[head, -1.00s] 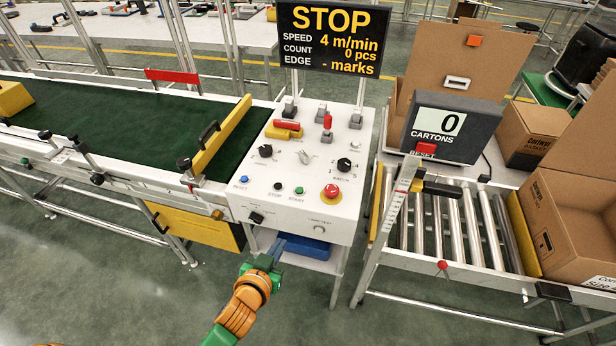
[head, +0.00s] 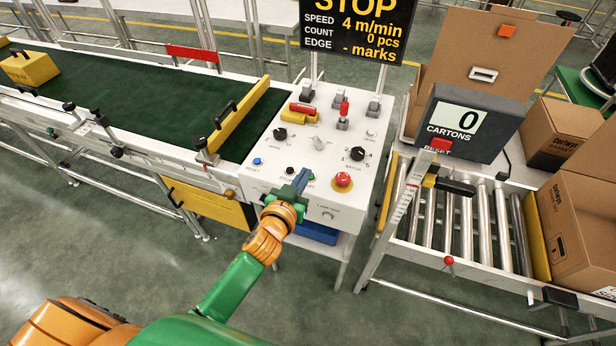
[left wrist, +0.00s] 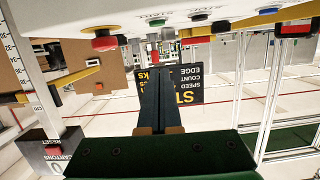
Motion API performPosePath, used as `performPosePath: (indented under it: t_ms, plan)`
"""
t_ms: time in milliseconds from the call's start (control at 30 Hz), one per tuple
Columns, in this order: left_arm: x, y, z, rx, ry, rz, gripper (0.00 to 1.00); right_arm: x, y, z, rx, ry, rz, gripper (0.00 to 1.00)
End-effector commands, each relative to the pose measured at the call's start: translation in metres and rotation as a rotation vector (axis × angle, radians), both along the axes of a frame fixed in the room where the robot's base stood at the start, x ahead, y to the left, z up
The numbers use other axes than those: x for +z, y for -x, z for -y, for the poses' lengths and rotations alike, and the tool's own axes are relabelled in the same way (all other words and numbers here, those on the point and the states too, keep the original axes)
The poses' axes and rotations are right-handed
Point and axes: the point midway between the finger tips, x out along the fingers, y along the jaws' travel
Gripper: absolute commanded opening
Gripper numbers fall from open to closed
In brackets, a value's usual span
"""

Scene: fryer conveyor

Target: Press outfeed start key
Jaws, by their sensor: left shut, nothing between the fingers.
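The control panel (head: 335,140) is a sloped white box between the green belt and the rollers. Its START key is green and mostly hidden behind my left gripper (head: 301,178) in the head view. In the left wrist view the panel is upside down, with the green START key (left wrist: 156,22) at the top, just beyond my left gripper's fingertips (left wrist: 153,62). The fingers are together, with nothing between them. I cannot tell whether they touch the panel. The black STOP key (head: 290,170) is just left of the gripper. My right gripper is not in view.
A red emergency button (head: 343,179) is right of the START key, and a blue RESET key (head: 257,161) is to the left. Knobs and switches stand higher on the panel. The display (head: 358,30) reads STOP, 4 m/min, 0 pcs. The cartons counter (head: 467,121) reads 0.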

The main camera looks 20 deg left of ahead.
Motion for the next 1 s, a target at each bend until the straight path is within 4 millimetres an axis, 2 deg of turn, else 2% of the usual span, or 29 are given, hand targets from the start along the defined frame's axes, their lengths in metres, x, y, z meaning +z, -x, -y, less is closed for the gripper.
performPosePath:
  t_ms: [167,233,400,800,1000]
  plan:
    - [-0.008,-0.038,0.001,0.000,-0.002,0.002,0.00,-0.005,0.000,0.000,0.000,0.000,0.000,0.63]
    - [-0.027,-0.037,0.001,0.001,0.001,-0.003,0.00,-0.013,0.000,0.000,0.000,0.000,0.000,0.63]
    - [-0.045,-0.037,0.000,0.000,0.001,-0.001,0.00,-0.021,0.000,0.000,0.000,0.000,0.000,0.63]
    - [-0.048,-0.037,-0.001,0.000,0.000,0.000,0.00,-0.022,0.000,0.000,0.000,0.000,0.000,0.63]
    - [-0.070,-0.037,-0.001,0.000,0.002,-0.001,0.00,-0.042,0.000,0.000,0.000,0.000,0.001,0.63]
